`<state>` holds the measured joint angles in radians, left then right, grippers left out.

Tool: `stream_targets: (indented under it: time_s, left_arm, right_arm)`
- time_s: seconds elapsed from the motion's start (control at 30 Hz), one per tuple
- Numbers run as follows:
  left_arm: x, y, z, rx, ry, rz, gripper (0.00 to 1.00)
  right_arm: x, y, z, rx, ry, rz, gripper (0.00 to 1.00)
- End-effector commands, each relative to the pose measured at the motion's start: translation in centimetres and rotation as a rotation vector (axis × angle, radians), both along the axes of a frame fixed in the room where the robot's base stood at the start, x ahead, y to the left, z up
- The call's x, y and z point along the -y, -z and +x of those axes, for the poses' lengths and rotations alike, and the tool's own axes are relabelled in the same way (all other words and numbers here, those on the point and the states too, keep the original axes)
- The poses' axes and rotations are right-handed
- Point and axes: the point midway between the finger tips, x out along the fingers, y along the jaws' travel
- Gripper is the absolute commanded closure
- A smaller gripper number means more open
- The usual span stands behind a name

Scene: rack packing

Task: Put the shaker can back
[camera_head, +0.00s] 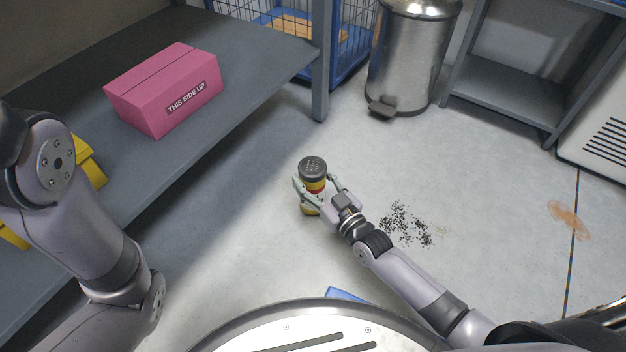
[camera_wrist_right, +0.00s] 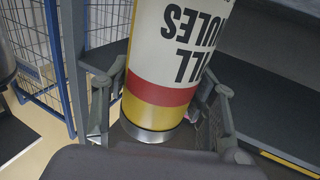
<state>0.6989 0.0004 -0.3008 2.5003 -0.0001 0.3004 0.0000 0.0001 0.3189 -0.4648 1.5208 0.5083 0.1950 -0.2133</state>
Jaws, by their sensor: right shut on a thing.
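The shaker can (camera_head: 313,170) has a dark perforated lid and a yellow and red body. In the head view it is upright, with its lid facing up toward the camera. My right gripper (camera_head: 320,190) is shut on it, one finger on each side. In the right wrist view the can (camera_wrist_right: 176,60) shows white, red and yellow bands with black lettering, between the fingers of my right gripper (camera_wrist_right: 160,105). My left arm comes in at the left of the head view, but its gripper is out of view.
A grey shelf (camera_head: 250,75) at the left bears a pink box (camera_head: 165,90). A steel pedal bin (camera_head: 408,60) stands at the back, near a blue wire cage (camera_head: 350,40). Dark granules (camera_head: 405,225) and an orange stain (camera_head: 568,218) lie on the floor.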

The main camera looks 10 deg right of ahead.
Motion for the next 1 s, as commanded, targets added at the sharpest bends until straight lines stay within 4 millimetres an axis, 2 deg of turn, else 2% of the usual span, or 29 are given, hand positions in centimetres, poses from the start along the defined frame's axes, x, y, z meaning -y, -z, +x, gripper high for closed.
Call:
stream_targets:
  time_s: [0.07, 0.1, 0.3, 0.4, 0.77, 0.87, 1.0]
  left_arm:
    - [0.0, 0.2, 0.0, 0.000, 0.000, 0.000, 0.60]
    - [0.0, 0.2, 0.0, 0.000, 0.000, 0.000, 0.60]
    - [0.0, 0.1, 0.0, 0.000, -0.001, 0.000, 0.60]
    - [0.0, 0.1, 0.0, 0.000, -0.001, 0.000, 0.60]
    - [0.0, -0.3, 0.0, 0.000, -0.001, 0.000, 0.60]
    - [0.0, -1.2, 0.0, 0.000, -0.001, 0.000, 0.60]
    - [0.0, -3.1, 0.0, 0.000, -0.001, 0.000, 0.60]
  right_arm:
    - [0.0, 0.2, 0.1, 0.004, 0.000, 0.001, 0.91]
    - [0.0, 0.3, 0.0, -0.001, 0.000, -0.001, 0.46]
    - [0.0, 0.3, 0.0, -0.001, 0.000, 0.000, 0.32]
    - [0.0, 0.3, 0.0, -0.001, 0.000, 0.000, 0.27]
    - [0.0, -0.2, -0.1, -0.001, 0.000, 0.001, 0.27]
    - [0.5, -0.2, -1.2, -0.005, 0.000, -0.003, 0.27]
    - [1.6, -0.5, -3.9, -0.007, 0.000, -0.003, 0.27]
